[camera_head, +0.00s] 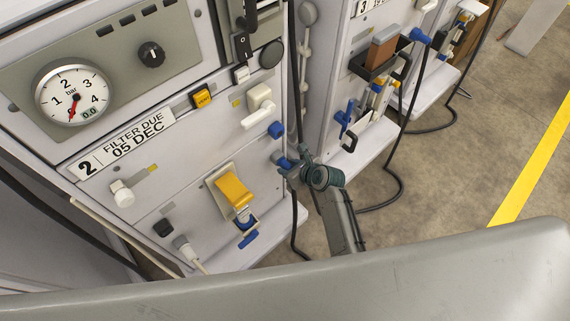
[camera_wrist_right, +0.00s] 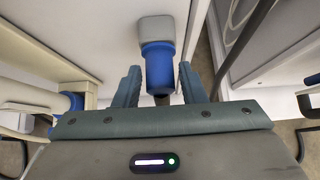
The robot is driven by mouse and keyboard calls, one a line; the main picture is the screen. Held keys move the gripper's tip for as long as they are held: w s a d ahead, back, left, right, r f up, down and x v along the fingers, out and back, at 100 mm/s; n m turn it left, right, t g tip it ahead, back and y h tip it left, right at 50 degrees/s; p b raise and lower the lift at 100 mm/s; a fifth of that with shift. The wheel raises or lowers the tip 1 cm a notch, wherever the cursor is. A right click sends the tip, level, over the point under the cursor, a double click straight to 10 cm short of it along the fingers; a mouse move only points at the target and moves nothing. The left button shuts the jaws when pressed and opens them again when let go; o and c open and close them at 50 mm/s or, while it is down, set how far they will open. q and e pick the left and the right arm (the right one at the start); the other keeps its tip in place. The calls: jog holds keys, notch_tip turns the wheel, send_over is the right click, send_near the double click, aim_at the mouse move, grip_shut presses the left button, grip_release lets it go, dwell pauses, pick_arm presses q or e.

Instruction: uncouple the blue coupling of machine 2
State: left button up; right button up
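Machine 2 (camera_head: 150,150) stands at the left of the head view, with a gauge and a label reading "2 FILTER DUE 05 DEC". My right gripper (camera_head: 297,170) is at its right edge, by a blue coupling (camera_head: 283,162). In the right wrist view the blue coupling (camera_wrist_right: 159,70) sits on a grey fitting (camera_wrist_right: 156,30), with a dark hose end below it. The fingers of the right gripper (camera_wrist_right: 160,80) stand on either side of the coupling, with narrow gaps showing; they look open. My left gripper is not in view.
Another blue fitting (camera_head: 276,129) is just above on machine 2, and a yellow lever (camera_head: 234,190) is to the left. A black hose (camera_head: 294,215) hangs close by. Machine 3 (camera_head: 335,90) stands to the right. A second blue ring (camera_wrist_right: 70,103) shows left in the wrist view.

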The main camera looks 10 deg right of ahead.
grip_shut()
jog(key=shift+s+d, duration=0.1)
jog(key=shift+s, duration=0.1)
jog(key=shift+s+d+p, duration=0.6)
jog(key=shift+s+p, duration=0.25)
jog(key=shift+s+d+p, duration=0.65)
jog(key=shift+s+p, duration=0.1)
jog(key=shift+s, duration=0.2)
jog(key=shift+s+d+p, duration=0.6)
jog(key=shift+s+p, duration=0.1)
jog(key=shift+s, duration=0.2)
